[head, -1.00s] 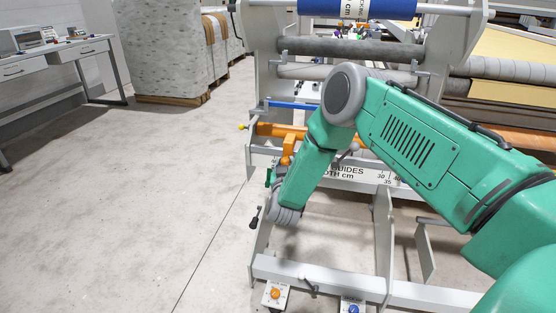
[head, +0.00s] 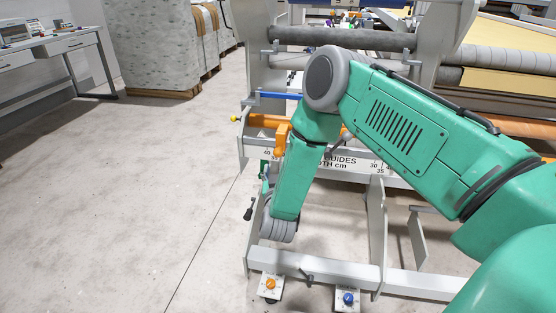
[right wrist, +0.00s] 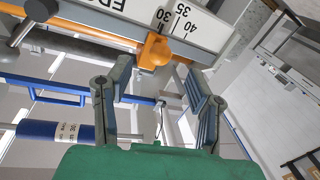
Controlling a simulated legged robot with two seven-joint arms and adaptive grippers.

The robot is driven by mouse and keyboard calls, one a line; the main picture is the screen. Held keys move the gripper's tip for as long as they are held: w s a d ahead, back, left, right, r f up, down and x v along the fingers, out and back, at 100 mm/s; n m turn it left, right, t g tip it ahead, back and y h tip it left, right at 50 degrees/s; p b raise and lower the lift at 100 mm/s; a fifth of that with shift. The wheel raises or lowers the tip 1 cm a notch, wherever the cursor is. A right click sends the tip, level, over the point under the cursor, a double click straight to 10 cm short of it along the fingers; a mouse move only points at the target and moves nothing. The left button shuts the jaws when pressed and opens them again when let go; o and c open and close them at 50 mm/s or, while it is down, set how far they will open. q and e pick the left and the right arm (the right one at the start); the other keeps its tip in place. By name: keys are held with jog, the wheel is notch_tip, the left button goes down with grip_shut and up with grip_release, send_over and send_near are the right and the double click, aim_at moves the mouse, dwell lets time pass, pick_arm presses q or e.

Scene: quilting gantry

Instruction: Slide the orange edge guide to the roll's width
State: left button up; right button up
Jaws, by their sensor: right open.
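The orange edge guide (head: 282,138) hangs on the orange bar at the left end of the gantry. In the head view my green forearm hides most of this gripper. A blue roll with a white label (right wrist: 62,131) shows in the right wrist view. My left gripper is not in view.
The scale plate (head: 345,163) runs along the gantry, partly behind my arm. A blue bar (head: 280,96) lies above the orange bar. Two pedals with orange (head: 270,284) and blue knobs (head: 348,298) stand low in front. Open floor lies left.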

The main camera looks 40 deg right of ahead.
jog(key=shift+v, duration=2.05)
jog(key=shift+f, duration=0.1)
